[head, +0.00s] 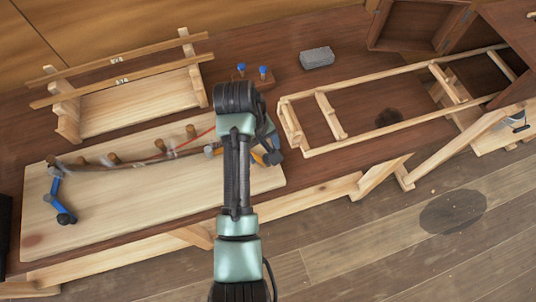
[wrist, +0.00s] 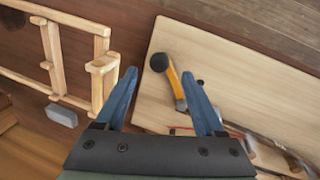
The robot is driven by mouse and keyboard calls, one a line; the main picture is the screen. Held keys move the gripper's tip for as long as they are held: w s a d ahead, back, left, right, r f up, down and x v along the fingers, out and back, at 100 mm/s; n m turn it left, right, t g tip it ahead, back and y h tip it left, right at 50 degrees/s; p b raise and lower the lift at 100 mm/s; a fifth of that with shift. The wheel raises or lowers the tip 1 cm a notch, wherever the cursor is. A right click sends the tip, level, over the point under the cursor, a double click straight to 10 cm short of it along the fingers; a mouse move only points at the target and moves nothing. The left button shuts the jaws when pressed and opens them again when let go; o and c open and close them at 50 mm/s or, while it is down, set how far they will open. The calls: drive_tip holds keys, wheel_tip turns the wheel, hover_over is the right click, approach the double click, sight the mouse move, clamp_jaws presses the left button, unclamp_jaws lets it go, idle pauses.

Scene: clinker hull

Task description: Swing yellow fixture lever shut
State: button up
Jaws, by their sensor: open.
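The yellow lever (wrist: 175,86) with its black knob (wrist: 160,62) lies over the pale board near its end in the wrist view. In the head view the yellow lever (head: 259,158) shows only partly, beside my gripper at the board's right end. My gripper (wrist: 160,74) is open, its two blue fingers apart with nothing held. The knob and upper lever show between the fingertips; I cannot tell whether they touch. The lever's lower end is close to the right finger. In the head view my arm hides most of my gripper (head: 268,143).
A blue lever (head: 57,188) with a black knob stands at the board's left end. A thin dark strip (head: 135,162) runs along several wooden pegs on the pale board (head: 130,215). A ladder-like wooden frame (head: 385,130) lies right, a grey block (head: 317,58) behind.

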drive_tip(key=f, duration=0.4)
drive_tip(key=d+f, duration=0.1)
drive_tip(key=f, duration=0.2)
drive_tip(key=shift+w, duration=0.35)
drive_tip(key=shift+c, duration=0.3)
drive_tip(key=shift+d, duration=0.1)
clamp_jaws()
drive_tip(key=shift+w+d+r, duration=0.1)
drive_tip(key=shift+w, duration=0.05)
idle(0.5)
